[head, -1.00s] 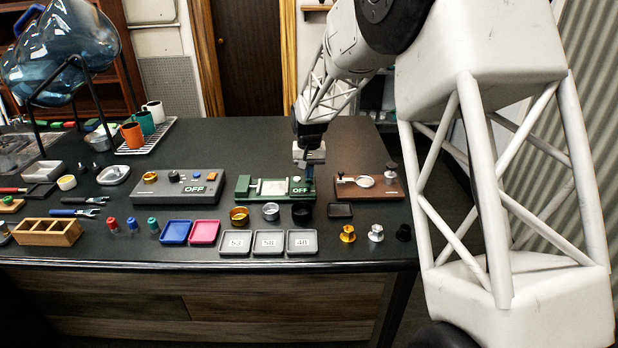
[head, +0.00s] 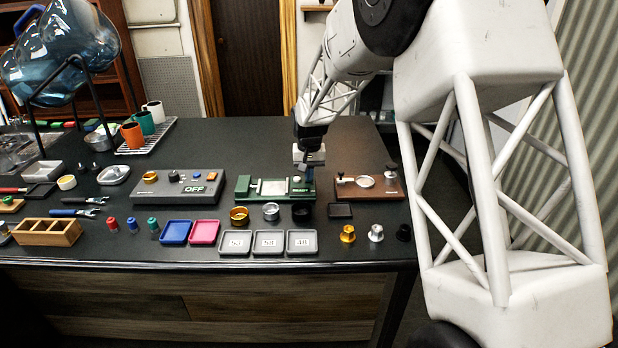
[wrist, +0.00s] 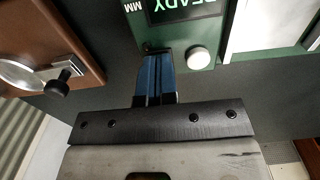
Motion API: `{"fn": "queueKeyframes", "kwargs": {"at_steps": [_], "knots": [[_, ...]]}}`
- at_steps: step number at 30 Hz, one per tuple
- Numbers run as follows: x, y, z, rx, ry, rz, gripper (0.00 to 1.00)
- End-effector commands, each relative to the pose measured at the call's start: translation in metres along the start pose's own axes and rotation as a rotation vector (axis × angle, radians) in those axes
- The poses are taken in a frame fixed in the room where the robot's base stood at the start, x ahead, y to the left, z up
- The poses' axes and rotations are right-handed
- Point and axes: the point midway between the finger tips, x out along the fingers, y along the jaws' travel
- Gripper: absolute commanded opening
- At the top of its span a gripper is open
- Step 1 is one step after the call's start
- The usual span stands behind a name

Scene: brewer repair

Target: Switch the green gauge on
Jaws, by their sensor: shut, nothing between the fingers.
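A round white button (wrist: 198,57) sits on the gauge's green face below the display. My gripper (wrist: 152,52) is shut and empty, its blue fingers together. The fingertips are over the gauge's face beside the white button, touching it or very close; they hide what lies directly under them. In the head view my gripper (head: 308,183) is at the gauge's right end.
A brown wooden device (head: 369,188) with a round lens stands just right of the gauge. A grey box (head: 178,188) reading "OFF" stands to its left. Metal and black rings (head: 271,211) and numbered trays (head: 268,243) lie in front.

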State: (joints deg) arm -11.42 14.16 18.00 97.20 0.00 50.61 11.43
Motion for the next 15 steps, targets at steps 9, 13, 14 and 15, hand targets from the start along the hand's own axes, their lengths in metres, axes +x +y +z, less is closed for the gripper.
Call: {"fn": "queueKeyframes", "kwargs": {"at_steps": [9,13,14,15], "knots": [[-0.014,0.000,0.000,0.000,0.000,0.000,0.00],[-0.021,0.000,0.000,0.000,0.000,0.000,0.00],[-0.023,0.000,0.000,0.000,0.000,0.000,0.00],[-0.025,0.000,0.000,0.000,0.000,0.000,0.00]]}}
